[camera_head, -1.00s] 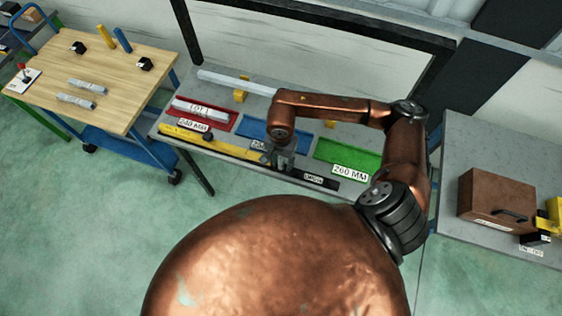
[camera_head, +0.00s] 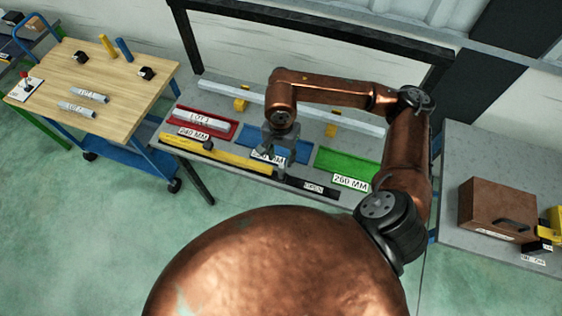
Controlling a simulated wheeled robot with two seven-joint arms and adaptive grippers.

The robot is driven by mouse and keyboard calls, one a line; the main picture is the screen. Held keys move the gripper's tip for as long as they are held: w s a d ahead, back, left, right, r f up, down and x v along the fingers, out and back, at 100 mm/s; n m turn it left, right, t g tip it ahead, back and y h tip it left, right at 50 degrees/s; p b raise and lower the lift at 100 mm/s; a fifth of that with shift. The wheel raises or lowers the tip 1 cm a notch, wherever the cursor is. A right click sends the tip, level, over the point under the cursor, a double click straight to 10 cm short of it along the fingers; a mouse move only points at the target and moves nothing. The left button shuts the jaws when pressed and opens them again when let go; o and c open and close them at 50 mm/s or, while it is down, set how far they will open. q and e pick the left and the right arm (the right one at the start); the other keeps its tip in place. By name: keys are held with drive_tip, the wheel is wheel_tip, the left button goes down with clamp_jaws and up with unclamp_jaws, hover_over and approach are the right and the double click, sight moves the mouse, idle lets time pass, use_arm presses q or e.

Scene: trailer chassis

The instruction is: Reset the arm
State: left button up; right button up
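My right arm reaches over the grey workbench (camera_head: 225,100) from the right. Whether the tips touch the bars I cannot tell. My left arm and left gripper are not in view.
The bench holds a red tray (camera_head: 222,129) with a labelled bar, a blue tray (camera_head: 298,147), a green tray (camera_head: 345,166) and a long pale bar (camera_head: 300,109) on yellow supports. A wooden-topped cart (camera_head: 120,75) stands left. A brown case (camera_head: 497,204) lies on the right table.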

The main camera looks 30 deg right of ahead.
drive_tip(key=shift+r, duration=0.3)
idle(0.4)
